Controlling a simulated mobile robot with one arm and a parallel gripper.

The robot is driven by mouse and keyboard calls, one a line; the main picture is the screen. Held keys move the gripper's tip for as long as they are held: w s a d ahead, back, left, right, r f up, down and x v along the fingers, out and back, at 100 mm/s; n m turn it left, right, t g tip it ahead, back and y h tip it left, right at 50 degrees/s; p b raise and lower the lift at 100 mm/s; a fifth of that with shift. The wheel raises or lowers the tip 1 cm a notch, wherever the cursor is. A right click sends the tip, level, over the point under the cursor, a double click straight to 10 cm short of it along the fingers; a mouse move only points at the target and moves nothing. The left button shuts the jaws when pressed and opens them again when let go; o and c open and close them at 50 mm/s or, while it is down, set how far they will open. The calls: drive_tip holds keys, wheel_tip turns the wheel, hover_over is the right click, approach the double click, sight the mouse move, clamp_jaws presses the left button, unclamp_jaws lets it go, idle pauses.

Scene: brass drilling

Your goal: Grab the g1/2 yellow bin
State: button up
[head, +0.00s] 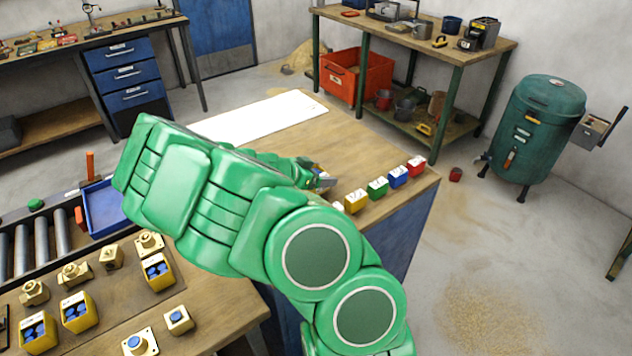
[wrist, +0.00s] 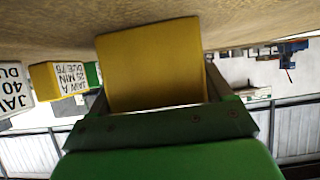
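My gripper (wrist: 155,95) has a plain yellow bin-like block (wrist: 150,62) between its fingers, which lie close along both its sides. No label shows on the face turned to the camera, so I cannot tell whether it is the g1/2 bin. In the head view my green arm mostly hides my gripper (head: 322,180), which is over the wooden table behind a row of small labelled boxes. Yellow bins with blue parts stand on the left bench: one at front left (head: 38,330), one beside it (head: 78,313) and one farther back (head: 158,274). Their labels are unreadable.
The row holds white (head: 338,206), yellow (head: 356,201), green (head: 377,188), blue (head: 398,176) and red (head: 416,165) boxes along the table edge. Brass fittings (head: 75,274), a blue tray (head: 104,206) and a roller conveyor (head: 40,240) are at left. Floor at right is mostly clear.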

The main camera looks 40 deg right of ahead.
drive_tip(key=shift+c, duration=1.3)
drive_tip(key=shift+r, duration=0.1)
drive_tip(key=shift+r, duration=0.65)
drive_tip(key=s+a+r, duration=0.7)
drive_tip(key=s+r, duration=0.4)
drive_tip(key=s, duration=0.1)
drive_tip(key=shift+r, duration=0.25)
